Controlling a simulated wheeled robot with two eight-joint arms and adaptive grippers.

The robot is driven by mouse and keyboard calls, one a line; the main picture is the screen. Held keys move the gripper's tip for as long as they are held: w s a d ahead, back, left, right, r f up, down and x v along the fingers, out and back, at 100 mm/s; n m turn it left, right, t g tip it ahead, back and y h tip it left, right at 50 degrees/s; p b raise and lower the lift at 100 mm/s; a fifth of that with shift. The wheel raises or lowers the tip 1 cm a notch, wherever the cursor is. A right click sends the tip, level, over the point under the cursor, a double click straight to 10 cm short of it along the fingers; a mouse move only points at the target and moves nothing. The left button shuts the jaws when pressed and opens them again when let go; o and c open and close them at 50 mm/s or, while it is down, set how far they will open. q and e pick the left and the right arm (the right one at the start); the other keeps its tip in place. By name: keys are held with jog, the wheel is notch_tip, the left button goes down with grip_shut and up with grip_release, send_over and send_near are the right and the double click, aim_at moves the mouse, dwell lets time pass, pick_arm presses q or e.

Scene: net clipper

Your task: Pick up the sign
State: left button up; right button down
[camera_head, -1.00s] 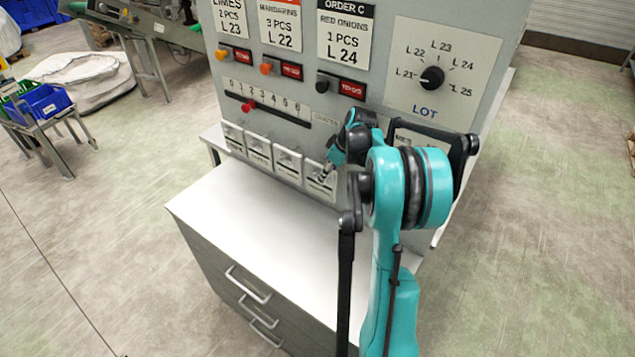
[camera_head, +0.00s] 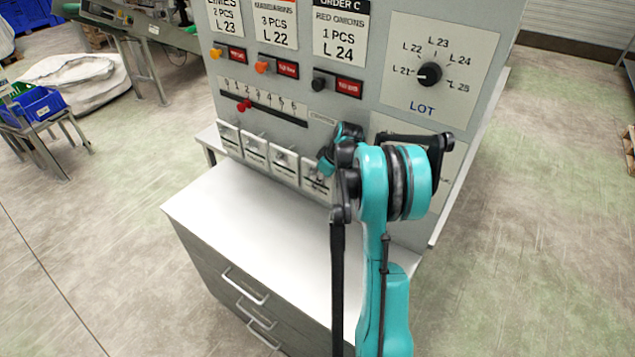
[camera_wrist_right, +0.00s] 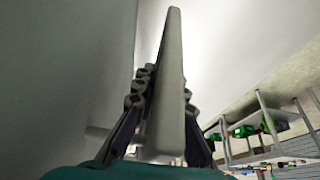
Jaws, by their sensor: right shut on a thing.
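Several small pale signs with dark print hang in a row low on the grey panel. The rightmost sign (camera_head: 315,187) is partly covered by my right gripper (camera_head: 322,170). In the right wrist view, the right gripper (camera_wrist_right: 165,112) has its dark fingers on both sides of a grey plate-like sign (camera_wrist_right: 172,60), seen edge-on, and is shut on it. The other signs, such as the one beside it (camera_head: 284,168), are clear of the gripper. The print on the gripped sign is mostly hidden. My left gripper is in neither view.
Above the signs are a slider scale with a red knob (camera_head: 243,105), coloured buttons, order cards and the LOT dial (camera_head: 430,73). A white-topped drawer cabinet (camera_head: 250,225) stands below the panel, its top bare.

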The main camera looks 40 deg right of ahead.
jog(key=shift+r, duration=0.1)
jog(key=shift+r, duration=0.55)
jog(key=s+a, duration=0.2)
jog(key=a, duration=0.6)
jog(key=s+a+p, duration=0.1)
jog(key=s+a, duration=0.2)
jog(key=a, duration=0.6)
jog(key=shift+a, duration=0.15)
jog(key=shift+r, duration=0.1)
jog(key=shift+s, duration=0.1)
